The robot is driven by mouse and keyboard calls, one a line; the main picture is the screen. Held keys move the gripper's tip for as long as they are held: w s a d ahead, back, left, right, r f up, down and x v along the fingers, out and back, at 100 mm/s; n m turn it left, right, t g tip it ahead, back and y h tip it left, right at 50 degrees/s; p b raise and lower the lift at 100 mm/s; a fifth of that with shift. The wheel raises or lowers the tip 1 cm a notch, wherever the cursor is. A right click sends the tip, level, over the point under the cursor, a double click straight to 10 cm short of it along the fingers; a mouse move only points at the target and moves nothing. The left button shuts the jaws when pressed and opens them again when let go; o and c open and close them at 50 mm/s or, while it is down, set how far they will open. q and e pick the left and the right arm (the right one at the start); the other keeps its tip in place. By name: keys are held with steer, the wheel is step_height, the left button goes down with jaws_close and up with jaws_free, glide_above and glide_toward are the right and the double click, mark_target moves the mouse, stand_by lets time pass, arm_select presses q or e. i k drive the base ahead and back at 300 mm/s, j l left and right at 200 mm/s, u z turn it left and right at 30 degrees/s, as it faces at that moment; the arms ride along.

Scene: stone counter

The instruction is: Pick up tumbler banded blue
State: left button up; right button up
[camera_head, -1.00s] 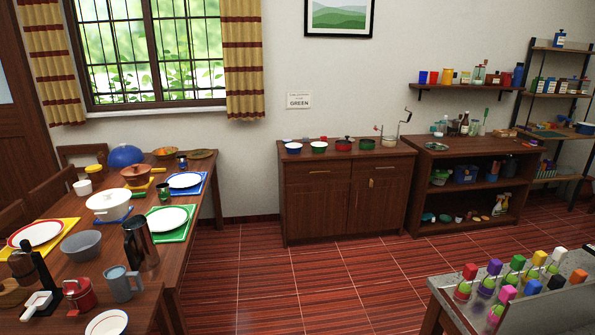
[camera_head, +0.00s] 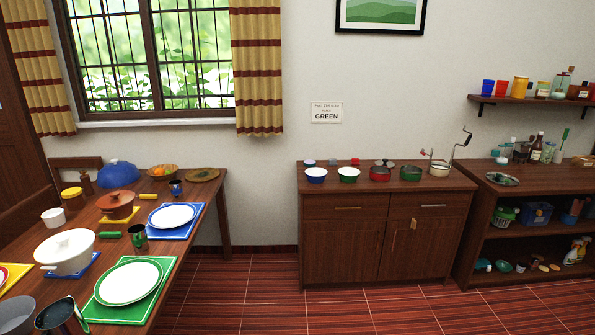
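A small dark metallic tumbler with a bluish look (camera_head: 176,187) stands upright on the wooden dining table (camera_head: 205,215), at the back edge of a blue placemat (camera_head: 196,224). I take it for the tumbler banded blue, but its band is too small to make out clearly. A similar tumbler with a greenish look (camera_head: 138,236) stands nearer, by the green placemat (camera_head: 100,315). Neither of my grippers is in view.
White plates (camera_head: 172,216) lie on the placemats. A white pot (camera_head: 66,251), a brown pot (camera_head: 117,205) and a blue dome (camera_head: 118,173) crowd the table's left. A cabinet (camera_head: 345,250) stands against the wall. The red floor (camera_head: 240,290) between is clear.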

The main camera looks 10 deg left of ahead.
mark_target(176, 188)
steer(key=i+u, duration=0.35)
steer(key=i+l+u, duration=0.3)
steer(key=i, duration=0.15)
steer(key=i+l+u, duration=0.1)
steer(key=i+u, duration=0.25)
steer(key=i+l+u, duration=0.15)
steer(key=u, duration=0.2)
steer(key=i+l+u, duration=0.55)
steer(key=u, duration=0.2)
